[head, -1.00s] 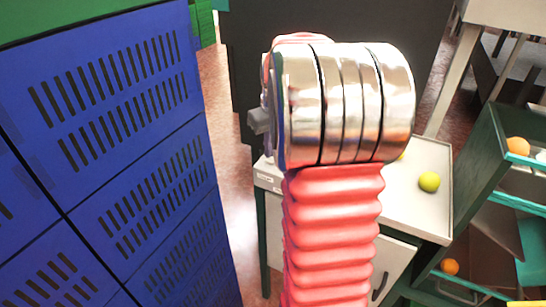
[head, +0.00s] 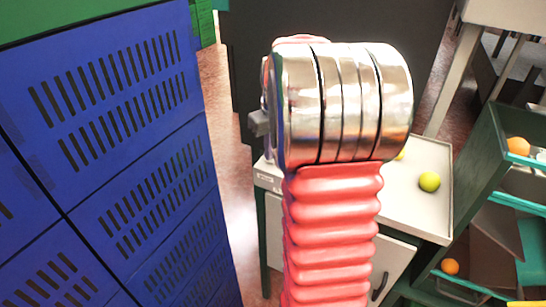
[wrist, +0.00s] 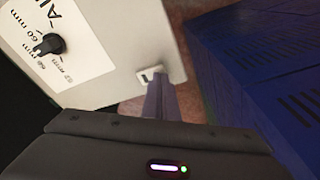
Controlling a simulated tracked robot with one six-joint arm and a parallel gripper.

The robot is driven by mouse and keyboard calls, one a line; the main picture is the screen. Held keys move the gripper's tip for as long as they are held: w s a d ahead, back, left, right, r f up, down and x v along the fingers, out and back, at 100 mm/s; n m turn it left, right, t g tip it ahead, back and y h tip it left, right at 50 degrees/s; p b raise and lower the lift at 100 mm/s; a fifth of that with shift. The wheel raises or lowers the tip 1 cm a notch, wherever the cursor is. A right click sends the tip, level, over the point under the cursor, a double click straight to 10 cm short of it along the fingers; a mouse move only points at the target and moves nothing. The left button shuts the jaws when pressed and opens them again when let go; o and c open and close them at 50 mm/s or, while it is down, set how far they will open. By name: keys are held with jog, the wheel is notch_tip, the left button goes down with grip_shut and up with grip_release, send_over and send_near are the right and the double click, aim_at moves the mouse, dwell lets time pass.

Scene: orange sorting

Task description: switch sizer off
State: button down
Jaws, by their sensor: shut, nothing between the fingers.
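In the wrist view a pale panel, the face of the sizer (wrist: 95,80), stands tilted at the upper left. It carries a black dial knob (wrist: 48,45) with printed mm marks. Near its right edge is a small white switch (wrist: 150,74) with a dark slot. My gripper (wrist: 156,88) is shut and empty, its fingertips right at the switch and overlapping its lower part. Whether they touch or press it, and the switch's position, I cannot tell. In the head view my arm hides the gripper and most of the sizer area.
Stacked blue slotted crates (head: 130,120) fill the left of the head view and the right of the wrist view (wrist: 265,60). A white-topped cabinet (head: 420,215) holds a yellow-green fruit (head: 429,181). A green rack at right holds oranges (head: 450,266). A narrow floor strip is clear.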

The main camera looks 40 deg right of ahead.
jog(key=shift+f, duration=0.25)
jog(key=shift+r, duration=0.1)
notch_tip(320, 180, up, 7)
dwell(1.3)
dwell(0.5)
